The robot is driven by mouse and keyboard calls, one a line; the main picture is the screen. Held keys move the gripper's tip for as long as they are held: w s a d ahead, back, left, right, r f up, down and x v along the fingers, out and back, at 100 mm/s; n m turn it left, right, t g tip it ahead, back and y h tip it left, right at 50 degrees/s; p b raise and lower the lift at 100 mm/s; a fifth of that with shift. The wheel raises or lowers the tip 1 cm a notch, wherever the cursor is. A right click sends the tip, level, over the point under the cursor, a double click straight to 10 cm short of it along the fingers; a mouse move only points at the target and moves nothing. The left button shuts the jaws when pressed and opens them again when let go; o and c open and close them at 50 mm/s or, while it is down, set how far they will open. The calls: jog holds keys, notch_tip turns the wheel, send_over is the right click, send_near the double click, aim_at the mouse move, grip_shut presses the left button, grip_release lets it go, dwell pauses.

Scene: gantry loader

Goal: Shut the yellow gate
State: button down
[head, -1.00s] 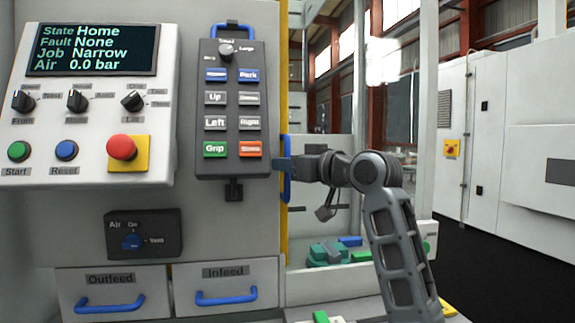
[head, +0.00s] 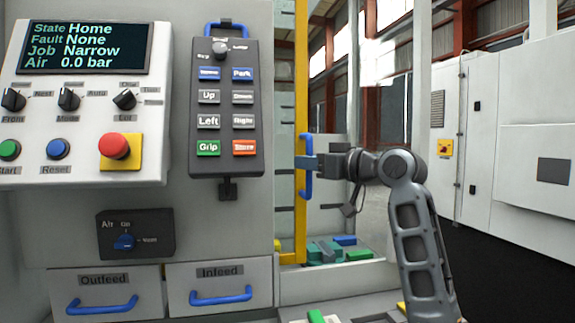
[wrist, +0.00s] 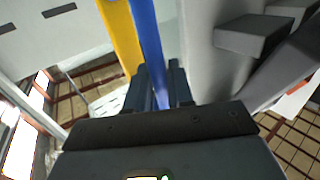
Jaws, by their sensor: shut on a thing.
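The yellow gate (head: 300,110) shows in the head view as an upright yellow frame edge just right of the control panel, with a low yellow rail at its foot. A blue vertical handle (head: 308,183) is fixed on it. My gripper (head: 312,163) is shut on the handle from the right. In the wrist view the blue handle (wrist: 146,40) runs between the fingers of my gripper (wrist: 160,85), with the yellow gate post (wrist: 120,38) beside it. The fingertips are small in the head view.
A grey pendant (head: 226,105) and a control panel (head: 85,100) with a red stop button are to the left. Green and blue blocks (head: 345,240) lie inside the cell behind the gate. A white cabinet (head: 510,130) stands at the right, with dark open floor before it.

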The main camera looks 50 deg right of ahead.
jog(key=s+d, duration=0.5)
jog(key=d, duration=0.3)
jog(key=s+d+b, duration=0.1)
jog(key=s+d, duration=0.5)
jog(key=d, duration=0.3)
jog(key=s+d+b, duration=0.1)
jog(key=s+d, duration=0.5)
jog(key=d, duration=0.2)
jog(key=shift+s+d, duration=0.25)
jog(key=shift+d, duration=0.1)
jog(key=c, duration=1.1)
grip_release()
jog(key=shift+d, duration=0.1)
jog(key=shift+c, duration=0.2)
jog(key=s, duration=0.7)
jog(key=shift+s+b, duration=0.4)
jog(key=shift+b, duration=0.05)
